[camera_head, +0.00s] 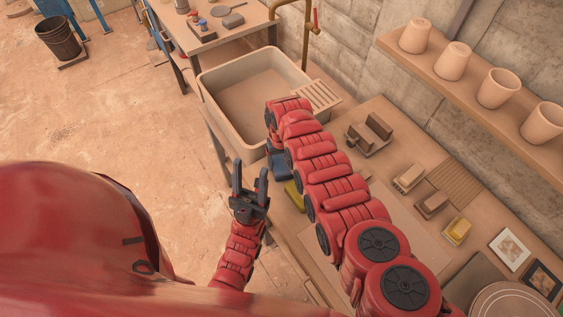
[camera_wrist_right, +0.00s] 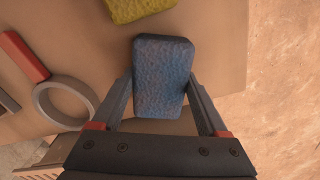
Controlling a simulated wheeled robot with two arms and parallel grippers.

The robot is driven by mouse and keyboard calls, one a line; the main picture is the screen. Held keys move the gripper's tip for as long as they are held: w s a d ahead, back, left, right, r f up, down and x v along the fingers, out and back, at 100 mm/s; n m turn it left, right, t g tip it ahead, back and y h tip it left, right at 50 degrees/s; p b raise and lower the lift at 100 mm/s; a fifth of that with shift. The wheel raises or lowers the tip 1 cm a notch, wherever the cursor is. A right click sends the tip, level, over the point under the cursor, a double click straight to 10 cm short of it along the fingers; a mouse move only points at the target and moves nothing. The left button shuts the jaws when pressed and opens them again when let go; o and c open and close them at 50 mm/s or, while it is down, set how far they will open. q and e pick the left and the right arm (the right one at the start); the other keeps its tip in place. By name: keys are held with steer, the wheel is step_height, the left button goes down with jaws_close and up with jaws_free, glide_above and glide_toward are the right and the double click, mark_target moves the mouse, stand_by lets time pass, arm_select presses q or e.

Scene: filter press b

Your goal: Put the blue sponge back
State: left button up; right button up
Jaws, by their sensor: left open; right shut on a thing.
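The blue sponge (camera_wrist_right: 163,75) is between the two fingers of my right gripper (camera_wrist_right: 162,85) in the right wrist view, and the gripper is shut on it. In the head view the blue sponge (camera_head: 280,165) shows as a small dark blue patch beside my right arm, near the counter's left edge; the right fingertips are mostly hidden by the arm. I cannot tell whether the sponge touches the counter. A yellow sponge (camera_head: 294,195) lies close by and also shows in the right wrist view (camera_wrist_right: 140,6). My left gripper (camera_head: 249,184) is open and empty, left of the counter.
The sink basin (camera_head: 213,103) is beyond my right arm. On the counter's right are a brown slotted holder (camera_head: 368,139), small blocks in a row, and another yellow piece (camera_head: 457,231). Cups (camera_head: 453,62) stand on a wall shelf. A grey ring (camera_wrist_right: 66,103) lies near the blue sponge.

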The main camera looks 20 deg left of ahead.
steer(key=shift+f, duration=0.1)
steer(key=o, duration=1.2)
steer(key=shift+o, duration=0.2)
